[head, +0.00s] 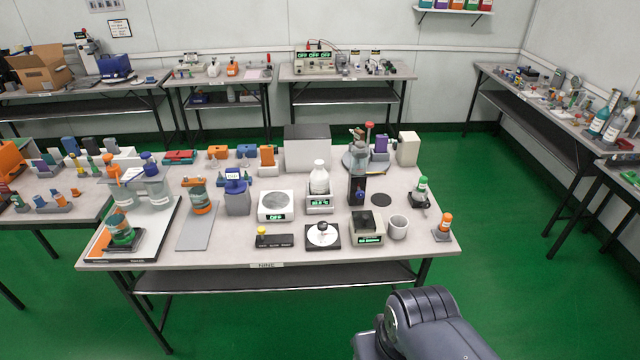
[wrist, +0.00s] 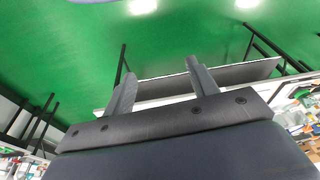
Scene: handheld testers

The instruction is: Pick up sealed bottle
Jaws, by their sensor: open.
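A white bottle with a white cap (head: 319,180) stands upright on a small device with a green display (head: 320,205), near the middle of the central table. I cannot tell from here whether its cap is sealed. My gripper (wrist: 160,84) shows in the wrist view with its two grey fingers wide apart and nothing between them. The wrist view is turned over, with green floor at the top and a table edge beyond the fingers. The bottle cannot be made out there. In the head view only my dark arm shows, low in front of the table; the gripper is out of frame.
The central table (head: 190,262) is crowded. A dark column device (head: 357,188) stands close right of the bottle, a white scale (head: 276,205) left, a grey box (head: 307,148) behind and a black-and-white dial device (head: 322,235) in front. Green floor (head: 290,320) before the table is clear.

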